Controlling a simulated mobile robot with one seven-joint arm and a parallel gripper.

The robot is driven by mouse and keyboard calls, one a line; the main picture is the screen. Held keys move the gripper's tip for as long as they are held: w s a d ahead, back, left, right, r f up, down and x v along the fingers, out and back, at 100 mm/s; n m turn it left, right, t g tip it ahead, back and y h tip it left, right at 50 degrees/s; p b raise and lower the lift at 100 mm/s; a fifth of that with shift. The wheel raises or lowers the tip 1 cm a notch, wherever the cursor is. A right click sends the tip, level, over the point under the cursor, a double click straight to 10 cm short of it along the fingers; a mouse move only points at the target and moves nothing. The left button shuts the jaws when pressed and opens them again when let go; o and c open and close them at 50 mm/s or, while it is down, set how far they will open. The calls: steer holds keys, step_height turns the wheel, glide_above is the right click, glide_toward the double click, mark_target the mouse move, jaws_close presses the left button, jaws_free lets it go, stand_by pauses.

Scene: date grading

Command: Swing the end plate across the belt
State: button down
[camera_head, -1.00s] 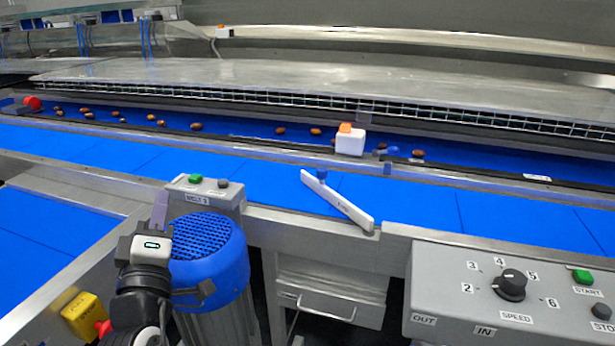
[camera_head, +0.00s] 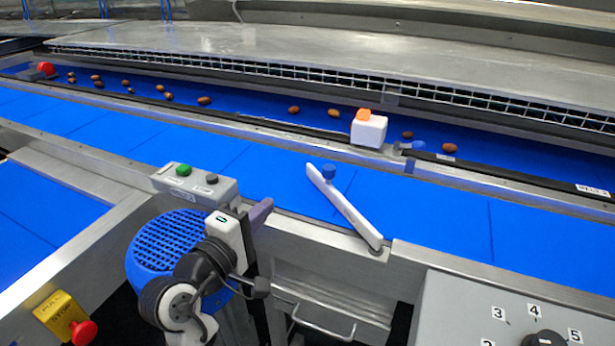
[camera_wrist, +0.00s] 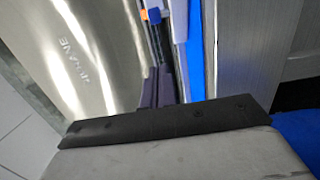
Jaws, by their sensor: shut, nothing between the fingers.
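The wrist view shows a strip of blue belt (camera_wrist: 196,60) and a shiny metal surface (camera_wrist: 75,55). The plate cannot be made out for certain there.
A button box (camera_head: 195,184) and a blue motor cover (camera_head: 165,250) are close to my arm. A white block with an orange top (camera_head: 369,130) stands on the rail behind the plate. Brown dates lie on the far belt (camera_head: 240,108). A speed panel (camera_head: 460,310) is at lower right.

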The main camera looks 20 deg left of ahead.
steer(key=w, duration=0.3)
steer(key=w+d+p, duration=0.1)
steer(key=w, duration=0.5)
steer(key=shift+d+r+p, duration=0.1)
steer(key=shift+d+p, duration=0.1)
steer(key=shift+p, duration=0.1)
steer(key=shift+w+d+p, duration=0.35)
steer(key=shift+w+d, duration=1.1)
steer(key=shift+d, duration=0.1)
steer(key=shift+w, duration=0.15)
